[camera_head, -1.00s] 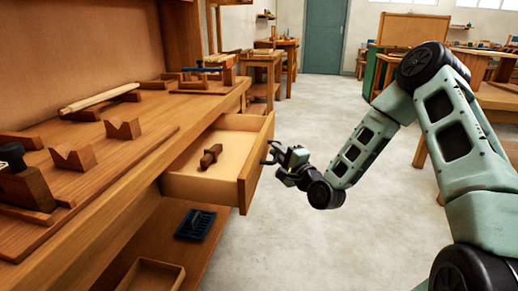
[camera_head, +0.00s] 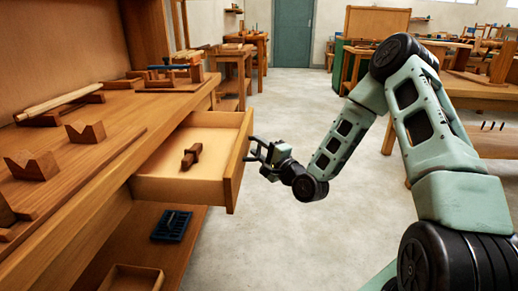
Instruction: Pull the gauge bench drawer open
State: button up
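The gauge bench drawer (camera_head: 210,190) is pulled well out of the bench (camera_head: 150,120), and its inside shows. A small dark wooden piece (camera_head: 191,156) lies in it. My gripper (camera_head: 252,150) is at the outer side of the drawer front (camera_head: 238,160), with its fingers spread apart and their tips at or very near the front. The outer face of the drawer front is turned away, so any handle there is hidden. I cannot tell whether the fingers touch anything.
The bench top holds V-blocks (camera_head: 87,132) and a wooden rod (camera_head: 60,104). A blue tray (camera_head: 171,226) and a wooden box (camera_head: 131,278) are on the shelf below. The floor (camera_head: 300,240) right of the drawer is clear. Another table (camera_head: 480,95) stands at right.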

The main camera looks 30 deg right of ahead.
jog(key=s+d+f+p, duration=0.2)
jog(key=s+p, duration=0.4)
jog(key=s, duration=1.1)
jog(key=shift+d+f, duration=0.2)
jog(key=shift+d, duration=0.1)
